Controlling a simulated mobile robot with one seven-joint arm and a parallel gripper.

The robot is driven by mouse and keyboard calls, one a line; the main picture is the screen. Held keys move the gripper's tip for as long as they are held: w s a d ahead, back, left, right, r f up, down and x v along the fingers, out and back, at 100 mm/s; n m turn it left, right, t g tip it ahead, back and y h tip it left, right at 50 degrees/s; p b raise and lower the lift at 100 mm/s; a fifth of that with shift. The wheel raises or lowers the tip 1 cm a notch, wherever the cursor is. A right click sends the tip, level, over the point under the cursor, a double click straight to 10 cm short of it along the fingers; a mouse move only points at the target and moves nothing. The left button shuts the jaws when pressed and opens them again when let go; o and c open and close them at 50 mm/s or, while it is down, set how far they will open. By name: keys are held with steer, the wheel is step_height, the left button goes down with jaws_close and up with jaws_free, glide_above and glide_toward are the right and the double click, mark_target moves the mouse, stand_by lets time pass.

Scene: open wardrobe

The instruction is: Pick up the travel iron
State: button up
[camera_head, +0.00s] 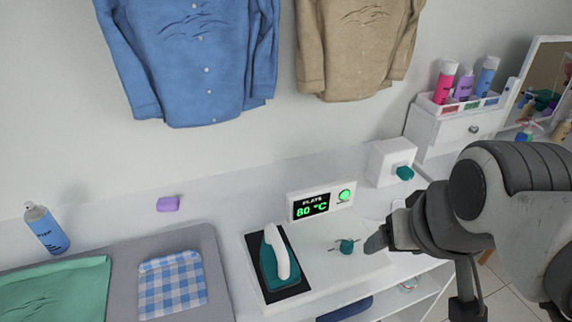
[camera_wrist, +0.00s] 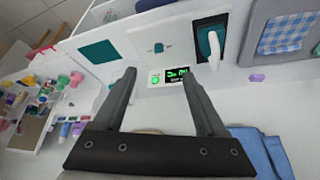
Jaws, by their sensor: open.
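The travel iron (camera_head: 276,260) is teal with a white handle. It rests on a black plate (camera_head: 299,288) set in the white station on the counter. It also shows in the wrist view (camera_wrist: 212,46), near the top, beyond the fingertips. My gripper (camera_head: 377,243) is to the right of the iron in the head view, apart from it. In the wrist view its two fingers (camera_wrist: 160,82) are spread wide with nothing between them.
A display panel (camera_head: 321,203) reading 80 °C stands behind the iron. A teal knob (camera_head: 347,246) sits right of it. An ironing pad (camera_head: 222,283) with a checked cloth (camera_head: 172,285) lies left. A spray bottle (camera_head: 46,229), purple block (camera_head: 168,204) and hanging shirts (camera_head: 200,50) are around.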

steer(key=shift+c, duration=0.5)
steer(key=n+g+h+p, duration=0.2)
steer(key=n+g+p, duration=0.2)
steer(key=g, duration=0.1)
glide_above(275, 236)
steer(key=s+a, duration=0.1)
steer(key=a, duration=0.3)
step_height(275, 236, down, 5)
steer(key=f, duration=0.3)
steer(key=d+f, duration=0.1)
steer(key=f, duration=0.3)
steer(key=d+f, duration=0.1)
steer(key=f, duration=0.3)
steer(key=shift+w+d+b, duration=0.25)
steer(key=shift+w+b, duration=0.05)
steer(key=shift+b, duration=0.1)
steer(key=shift+w+d+f, duration=0.1)
steer(key=shift+d+f, duration=0.2)
steer(key=shift+f, duration=0.55)
steer(key=shift+w+d+f, duration=0.1)
steer(key=shift+d+f, duration=0.15)
steer(key=shift+f, duration=0.6)
steer(key=shift+w+d+f, duration=0.1)
steer(key=shift+d+f, duration=0.2)
steer(key=shift+f, duration=0.55)
